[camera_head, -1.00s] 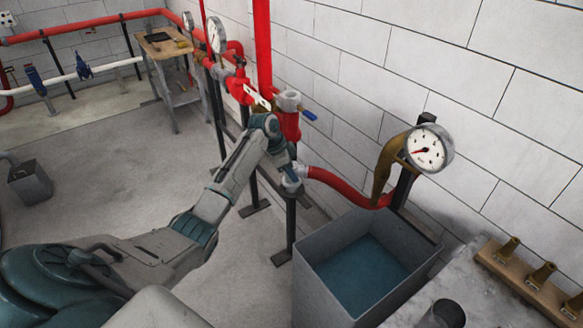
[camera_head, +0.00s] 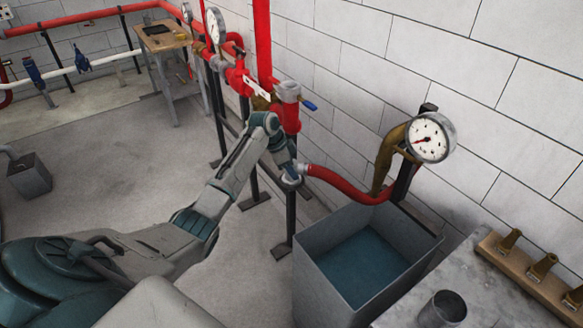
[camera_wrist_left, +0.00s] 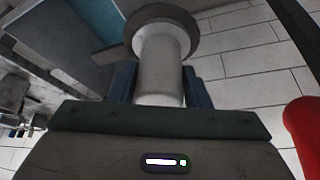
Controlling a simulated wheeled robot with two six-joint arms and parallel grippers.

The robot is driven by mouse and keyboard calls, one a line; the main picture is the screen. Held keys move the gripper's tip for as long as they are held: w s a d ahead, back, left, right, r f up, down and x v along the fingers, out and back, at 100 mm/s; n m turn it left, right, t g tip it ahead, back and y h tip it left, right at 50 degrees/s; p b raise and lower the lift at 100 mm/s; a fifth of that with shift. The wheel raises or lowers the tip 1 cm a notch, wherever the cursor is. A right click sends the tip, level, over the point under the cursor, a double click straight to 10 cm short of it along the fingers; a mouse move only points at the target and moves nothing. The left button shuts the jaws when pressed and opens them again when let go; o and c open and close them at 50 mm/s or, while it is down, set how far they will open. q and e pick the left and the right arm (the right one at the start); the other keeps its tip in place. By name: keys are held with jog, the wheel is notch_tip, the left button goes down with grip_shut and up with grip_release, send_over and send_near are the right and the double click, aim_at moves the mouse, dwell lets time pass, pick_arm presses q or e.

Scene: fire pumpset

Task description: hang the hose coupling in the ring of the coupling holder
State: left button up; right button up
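The hose coupling (camera_head: 291,180) is a pale grey metal piece at the end of the red hose. In the left wrist view the coupling (camera_wrist_left: 160,70) is a cylinder with a wide round flange, seated between two blue fingers. My left gripper (camera_head: 287,170) is shut on it and holds it in the air left of the tank, in front of the red standpipe. The gripper hides part of the coupling in the head view. I cannot make out the coupling holder or its ring for certain. My right gripper is not in view.
The red hose (camera_head: 350,188) runs to a brass fitting (camera_head: 388,160) beside a dial gauge (camera_head: 430,137). An open grey tank (camera_head: 318,262) with water stands below. Bare floor (camera_head: 110,160) lies left.

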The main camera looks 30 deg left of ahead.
pick_arm(q)
jog(key=o, duration=0.3)
jog(key=shift+o, duration=0.2)
jog(key=shift+s+a+r, duration=0.1)
jog(key=shift+a+r, duration=0.1)
jog(key=shift+r, duration=0.2)
jog(key=b+v, duration=0.3)
jog(key=v, duration=0.7)
jog(key=shift+b, duration=0.4)
jog(key=shift+s, duration=0.1)
